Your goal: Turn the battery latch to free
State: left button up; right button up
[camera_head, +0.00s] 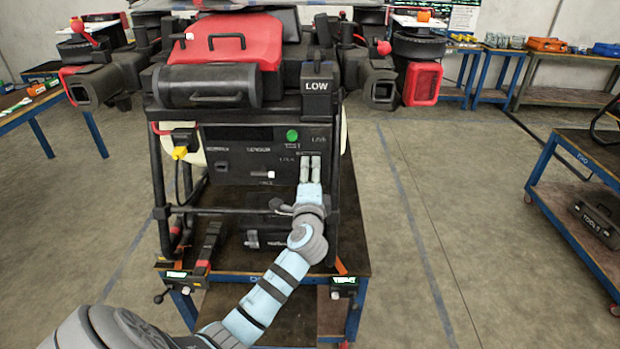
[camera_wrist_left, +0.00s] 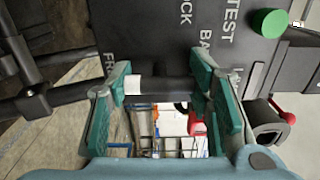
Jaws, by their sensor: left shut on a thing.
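My left gripper (camera_head: 310,169) reaches up to the drone's dark front panel (camera_head: 232,163), right of its middle. In the left wrist view, my left gripper (camera_wrist_left: 160,95) has its two green-padded fingers around the dark battery latch handle (camera_wrist_left: 168,89) and is shut on it. The latch's white end (camera_wrist_left: 132,86) lies by the left finger, near the partly hidden FREE lettering. The LOCK lettering (camera_wrist_left: 185,12) is above, clear of the fingers. In the head view the fingers hide the latch. My right gripper is out of view.
A green button (camera_head: 292,135) sits above the gripper; it also shows in the left wrist view (camera_wrist_left: 270,22). A black frame post (camera_head: 336,180) stands close to the right. A yellow plug (camera_head: 180,152) is at the panel's left. Open floor lies right of the stand.

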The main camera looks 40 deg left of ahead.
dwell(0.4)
pick_arm(q)
jog(key=o, duration=1.2)
jog(key=v, duration=1.2)
